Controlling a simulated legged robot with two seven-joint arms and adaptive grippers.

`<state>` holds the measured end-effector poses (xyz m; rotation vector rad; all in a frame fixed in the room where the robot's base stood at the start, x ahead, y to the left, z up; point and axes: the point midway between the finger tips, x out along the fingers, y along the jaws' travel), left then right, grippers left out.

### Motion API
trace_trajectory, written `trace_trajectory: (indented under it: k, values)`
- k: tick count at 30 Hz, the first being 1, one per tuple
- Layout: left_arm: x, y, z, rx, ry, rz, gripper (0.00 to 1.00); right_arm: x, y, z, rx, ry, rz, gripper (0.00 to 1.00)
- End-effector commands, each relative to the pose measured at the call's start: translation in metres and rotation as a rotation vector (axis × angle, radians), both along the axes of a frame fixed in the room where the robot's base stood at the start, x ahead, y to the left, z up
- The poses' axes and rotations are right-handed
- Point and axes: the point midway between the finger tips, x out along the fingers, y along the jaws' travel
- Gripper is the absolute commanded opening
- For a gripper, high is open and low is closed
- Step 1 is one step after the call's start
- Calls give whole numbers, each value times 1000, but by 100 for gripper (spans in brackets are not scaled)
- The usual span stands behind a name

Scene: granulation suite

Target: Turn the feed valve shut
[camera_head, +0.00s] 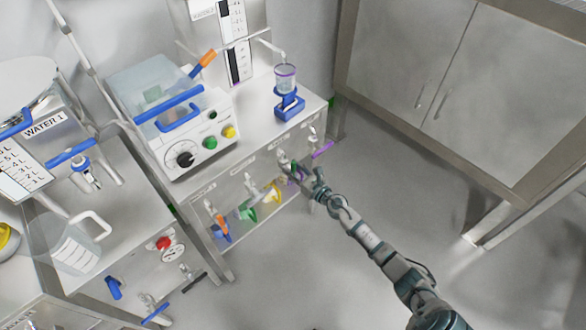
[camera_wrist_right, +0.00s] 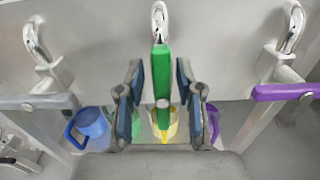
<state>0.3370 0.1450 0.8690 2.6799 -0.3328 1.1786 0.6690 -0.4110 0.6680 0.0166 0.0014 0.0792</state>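A green valve handle (camera_wrist_right: 161,75) hangs from a bent chrome spout (camera_wrist_right: 159,22) on the bench's front panel and runs vertically in the wrist view. My right gripper (camera_wrist_right: 161,100) has one finger on each side of this handle, with narrow gaps showing, so it is open around it. In the head view my right gripper (camera_head: 298,171) is at the bench front and largely hides the green handle. A purple-handled valve (camera_wrist_right: 284,91) is to its right and a grey-handled valve (camera_wrist_right: 38,102) to its left. I cannot read which label says feed. My left gripper is not in view.
Blue (camera_wrist_right: 90,124) and yellow cups stand below the valves, behind the fingers. The bench (camera_head: 262,122) carries a machine with a clear lid (camera_head: 150,82) and a blue stand (camera_head: 290,104). Open floor (camera_head: 300,262) lies in front. A steel cabinet (camera_head: 400,60) is at the right.

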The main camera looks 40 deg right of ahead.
Motion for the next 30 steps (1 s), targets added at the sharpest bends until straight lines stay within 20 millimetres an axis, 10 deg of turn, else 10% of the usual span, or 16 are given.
trace_trajectory:
  k: [3, 30]
  values:
    - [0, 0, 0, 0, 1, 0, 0, 0, -1, 0, 3, 0, 0, 0]
    - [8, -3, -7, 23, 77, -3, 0, 0, -10, -4, 377, 33, -2, 0]
